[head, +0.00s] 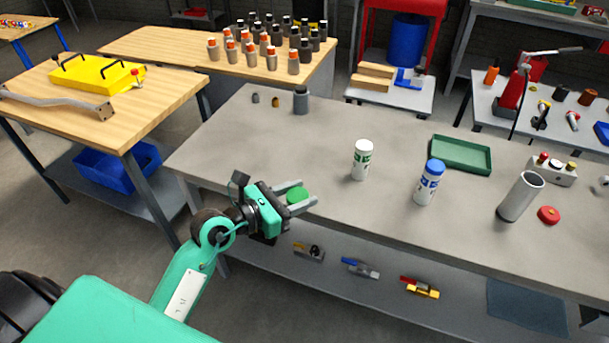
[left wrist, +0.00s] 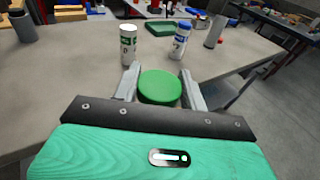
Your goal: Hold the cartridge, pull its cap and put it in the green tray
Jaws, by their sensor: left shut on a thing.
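My left gripper (head: 302,194) is shut on a round green cap (head: 297,196), held at the front edge of the grey table. The cap also shows between the fingers in the left wrist view (left wrist: 160,88). A white cartridge with a green label (head: 362,160) stands upright on the table, its top white with no coloured cap; it also shows in the left wrist view (left wrist: 128,44). A white cartridge with a blue cap (head: 429,182) stands upright to its right. The green tray (head: 461,154) lies behind them and looks empty. My right gripper is not in view.
A grey open cylinder (head: 519,198) and a red cap (head: 548,215) are at the right of the grey table (head: 300,145). A dark grey bottle (head: 301,102) stands at the back left. The table's left middle is clear.

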